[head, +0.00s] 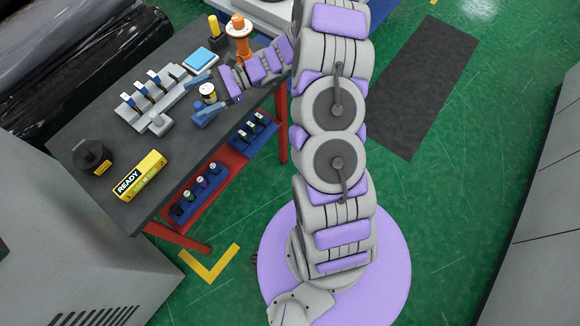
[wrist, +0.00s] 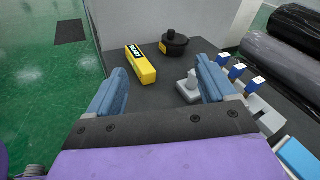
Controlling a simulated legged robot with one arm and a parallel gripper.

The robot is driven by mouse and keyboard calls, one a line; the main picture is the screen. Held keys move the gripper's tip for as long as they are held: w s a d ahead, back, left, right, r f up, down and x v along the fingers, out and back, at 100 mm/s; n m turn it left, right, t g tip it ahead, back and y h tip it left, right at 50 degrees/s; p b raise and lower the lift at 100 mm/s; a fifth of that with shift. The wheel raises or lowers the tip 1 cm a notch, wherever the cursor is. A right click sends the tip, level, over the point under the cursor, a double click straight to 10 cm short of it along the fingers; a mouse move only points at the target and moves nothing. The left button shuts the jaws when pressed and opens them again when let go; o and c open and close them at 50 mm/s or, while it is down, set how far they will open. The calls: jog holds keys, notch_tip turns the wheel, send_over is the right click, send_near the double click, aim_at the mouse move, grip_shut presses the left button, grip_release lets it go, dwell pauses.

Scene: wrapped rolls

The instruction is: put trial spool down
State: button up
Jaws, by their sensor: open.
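A small spool (head: 208,91) with a pale top and a yellow-and-dark side shows between the fingers of my gripper (head: 202,97) in the head view, over the table's right side. I take it for the trial spool, but no label is readable. My gripper's blue fingers are spread apart, one on each side of the spool; I cannot tell whether they touch it. In the wrist view my gripper (wrist: 160,72) is open, and no spool shows between its fingers; the lower part is hidden by the gripper body.
On the dark table (head: 100,207) stand a grey fixture (head: 158,123) with several blue-and-white pieces, a yellow READY box (head: 140,177), a black round container (head: 92,157), a blue-topped block (head: 200,59) and an orange post (head: 239,40). Bare tabletop lies near the box.

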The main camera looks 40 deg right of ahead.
jog(key=s+a+r+n+g+h, duration=0.3)
jog(key=s+r+n+g+h, duration=0.15)
jog(key=s, duration=0.55)
jog(key=s+a+r+n+g+h, duration=0.35)
jog(key=s+r+n, duration=0.25)
jog(key=s, duration=0.4)
jog(key=s+d+r+n+t+h, duration=0.1)
jog(key=s+d+n+h, duration=0.2)
jog(key=s, duration=0.5)
jog(key=s+d+r+n+t+h, duration=0.1)
jog(key=s+d+n+t+h, duration=0.1)
jog(key=s+d+h, duration=0.3)
jog(key=s+d+n, duration=0.1)
jog(key=s+d, duration=0.1)
jog(key=shift+s+d, duration=0.35)
jog(key=shift+s, duration=0.05)
